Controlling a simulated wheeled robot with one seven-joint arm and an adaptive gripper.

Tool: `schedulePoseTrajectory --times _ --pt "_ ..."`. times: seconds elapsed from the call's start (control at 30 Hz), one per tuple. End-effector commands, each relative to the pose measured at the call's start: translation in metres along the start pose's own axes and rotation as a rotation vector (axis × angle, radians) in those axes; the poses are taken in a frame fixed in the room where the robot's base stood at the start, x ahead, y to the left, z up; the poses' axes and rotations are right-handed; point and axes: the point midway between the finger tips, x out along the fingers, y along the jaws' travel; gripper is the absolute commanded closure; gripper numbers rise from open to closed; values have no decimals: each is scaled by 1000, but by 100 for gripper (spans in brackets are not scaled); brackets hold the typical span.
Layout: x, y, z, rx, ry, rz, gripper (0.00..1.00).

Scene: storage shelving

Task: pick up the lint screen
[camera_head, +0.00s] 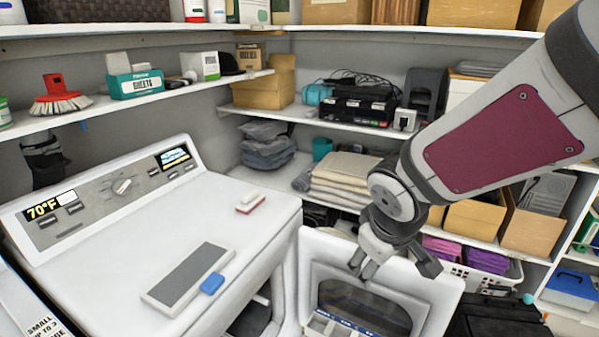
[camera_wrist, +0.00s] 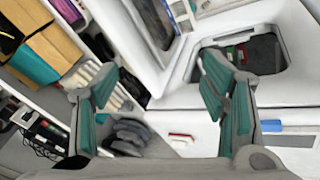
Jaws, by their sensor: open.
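A flat grey rectangular screen with a pale frame (camera_head: 185,277), which looks like the lint screen, lies on the white machine's top. A small blue piece (camera_head: 212,284) sits against its right edge; I cannot tell whether it is attached. In the wrist view the blue piece (camera_wrist: 272,126) and part of the grey screen (camera_wrist: 296,141) show at the lower right, beyond the right finger. My gripper (camera_head: 397,266) is open and empty, above the open machine door, well to the right of the screen. Its two fingers (camera_wrist: 158,72) stand wide apart in the wrist view.
The white machine's top (camera_head: 225,215) is mostly clear, with a small red-and-white item (camera_head: 250,203) toward its back right. The open door (camera_head: 440,292) stands out below my gripper. Shelves behind hold folded towels (camera_head: 345,172), boxes and black devices (camera_head: 358,103).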

Motion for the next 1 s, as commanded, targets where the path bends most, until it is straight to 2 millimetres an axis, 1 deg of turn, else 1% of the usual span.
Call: schedulePoseTrajectory --times 0.03,0.07,0.1,0.17,0.2,0.23,0.3,0.4,0.5,0.6,0.73,1.0 --pt "15 -15 -14 -53 24 -49 33" --pt "22 -24 -22 -84 44 -76 33" --pt "31 -38 -34 -123 75 -114 33" --pt "42 -60 -52 -174 126 -177 33" --pt "47 -76 -63 -204 165 -222 33" --pt "50 -87 -72 -224 195 -255 33" --pt "54 -114 -90 -262 269 -334 33" --pt "50 -146 -114 -294 371 -435 33" --pt "42 -169 -132 -308 455 -511 33" --pt "35 -182 -143 -314 513 -560 33" --pt "32 -191 -151 -317 547 -587 33" --pt "52 -209 -163 -322 550 -587 33"
